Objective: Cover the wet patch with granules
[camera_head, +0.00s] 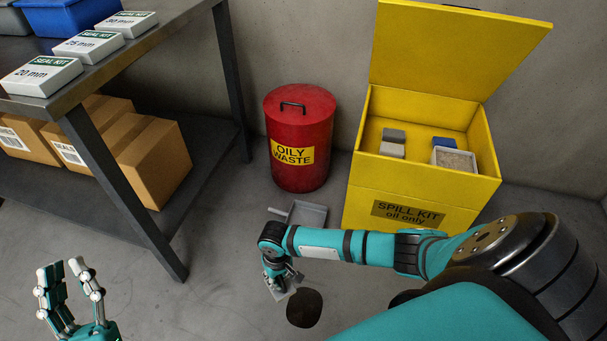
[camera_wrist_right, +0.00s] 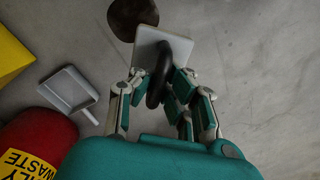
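The wet patch (camera_head: 304,308) is a dark, roundish spot on the grey floor; it shows at the top of the right wrist view (camera_wrist_right: 132,14), dark brown. My right gripper (camera_head: 279,284) is beside the patch, to its left in the head view. In the right wrist view, its fingers (camera_wrist_right: 163,88) are closed around the dark handle of a pale flat tool (camera_wrist_right: 178,44). The tool's far edge is near the patch. A tub of grey-beige granules (camera_head: 455,159) stands in the yellow spill kit box (camera_head: 420,203). My left gripper (camera_head: 63,269) is open and empty.
A grey dustpan (camera_head: 306,214) lies on the floor near the red oily waste bin (camera_head: 300,140). The box's lid is open; grey blocks (camera_head: 393,140) and a blue item (camera_head: 444,142) are inside. A workbench (camera_head: 150,45) with seal kits stands at left.

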